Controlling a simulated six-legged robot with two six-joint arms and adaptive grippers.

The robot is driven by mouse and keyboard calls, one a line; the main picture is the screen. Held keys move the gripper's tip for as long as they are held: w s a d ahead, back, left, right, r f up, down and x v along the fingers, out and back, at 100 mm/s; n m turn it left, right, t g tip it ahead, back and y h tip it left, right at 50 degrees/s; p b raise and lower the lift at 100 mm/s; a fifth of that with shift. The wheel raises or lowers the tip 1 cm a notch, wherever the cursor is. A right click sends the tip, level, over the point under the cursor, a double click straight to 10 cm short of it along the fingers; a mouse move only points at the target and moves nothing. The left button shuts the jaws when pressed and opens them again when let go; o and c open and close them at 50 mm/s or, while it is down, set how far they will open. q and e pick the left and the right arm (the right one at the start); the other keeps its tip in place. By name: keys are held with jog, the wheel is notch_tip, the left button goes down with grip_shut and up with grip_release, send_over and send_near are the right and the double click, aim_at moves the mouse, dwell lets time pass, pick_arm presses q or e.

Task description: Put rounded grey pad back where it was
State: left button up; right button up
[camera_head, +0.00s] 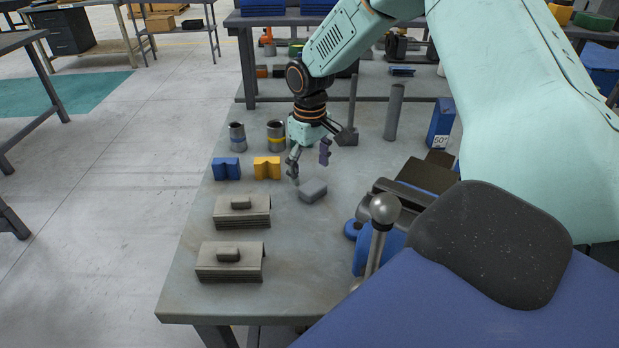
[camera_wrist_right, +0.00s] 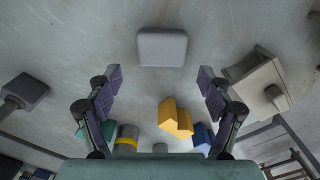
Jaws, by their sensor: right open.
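The rounded grey pad (camera_head: 313,191) lies flat on the grey workbench (camera_head: 205,300), right of the yellow V-block. In the right wrist view the pad (camera_wrist_right: 162,47) lies ahead of and between the fingers, with a gap to both. My right gripper (camera_head: 309,170) is open and empty above the bench, just behind the pad. Its fingers also show spread apart in the right wrist view (camera_wrist_right: 161,93). My left gripper is not in view.
Blue (camera_head: 226,168) and yellow (camera_head: 267,167) V-blocks and two cups (camera_head: 237,137) stand left of the gripper. Two grey stepped blocks (camera_head: 241,211) sit at the front left. The press with its ball-ended lever (camera_head: 385,208) stands right. A grey cylinder (camera_head: 394,112) and blue box (camera_head: 441,123) stand behind.

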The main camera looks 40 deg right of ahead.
aim_at(310, 183)
notch_tip(310, 183, up, 8)
jog(key=shift+p, duration=0.35)
jog(key=shift+s+a+r, duration=0.1)
jog(key=shift+s+r, duration=0.05)
jog(key=shift+s, duration=0.05)
jog(key=shift+w, duration=0.1)
jog(key=shift+c, duration=0.3)
